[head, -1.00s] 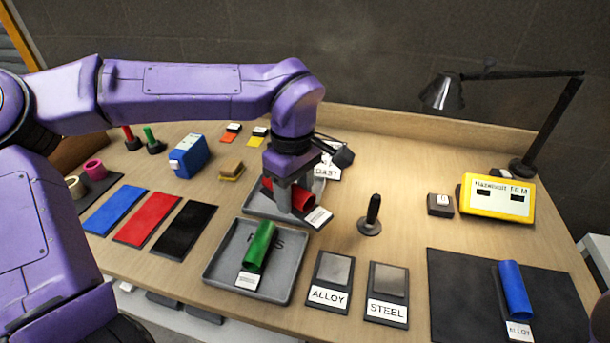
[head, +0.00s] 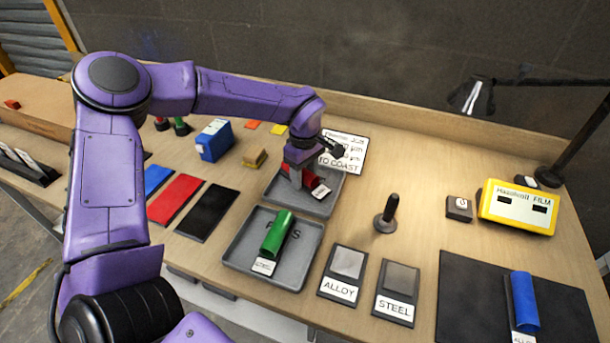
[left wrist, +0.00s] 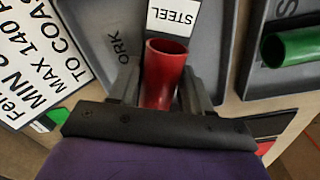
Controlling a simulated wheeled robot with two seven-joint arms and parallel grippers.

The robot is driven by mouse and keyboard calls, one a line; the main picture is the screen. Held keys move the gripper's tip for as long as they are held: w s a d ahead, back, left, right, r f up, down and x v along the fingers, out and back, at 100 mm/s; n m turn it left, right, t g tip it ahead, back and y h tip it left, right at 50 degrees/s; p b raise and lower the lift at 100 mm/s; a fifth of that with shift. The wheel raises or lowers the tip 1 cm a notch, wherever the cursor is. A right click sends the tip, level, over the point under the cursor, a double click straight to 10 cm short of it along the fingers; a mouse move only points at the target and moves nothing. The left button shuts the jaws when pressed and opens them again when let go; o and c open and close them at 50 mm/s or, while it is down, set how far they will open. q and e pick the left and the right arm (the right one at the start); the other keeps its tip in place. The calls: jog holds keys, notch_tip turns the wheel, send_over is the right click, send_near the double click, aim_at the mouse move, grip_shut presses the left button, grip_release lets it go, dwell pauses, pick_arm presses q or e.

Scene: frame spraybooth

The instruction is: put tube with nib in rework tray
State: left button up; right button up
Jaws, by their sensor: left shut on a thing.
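My left gripper (head: 296,184) is shut on a red tube (head: 311,178), low over the back grey tray (head: 325,207). In the left wrist view the red tube (left wrist: 165,66) lies between the fingers, with a STEEL label (left wrist: 172,17) at its far end. The letters "ORK" show on that tray's floor (left wrist: 100,22). I cannot tell whether the tube touches the floor. A green tube (head: 277,235) lies in the front grey tray (head: 299,270), partly covering its lettering. A blue tube (head: 524,300) lies on the dark mat (head: 465,300) at right. No nib can be made out.
A black-handled stand (head: 387,214) stands right of the trays. ALLOY (head: 341,289) and STEEL (head: 395,306) plates lie in front. A yellow film gauge (head: 518,207) and a lamp (head: 473,98) are at right. A sign (head: 345,150) stands behind the back tray.

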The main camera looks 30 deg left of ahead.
aim_at(305, 170)
pick_arm(q)
jog(key=shift+w+f, duration=0.1)
jog(key=shift+f, duration=0.55)
jog(key=o, duration=1.2)
jog(key=shift+f, duration=0.15)
jog(key=shift+c, duration=0.2)
notch_tip(305, 170, up, 12)
jog(key=shift+r, duration=0.25)
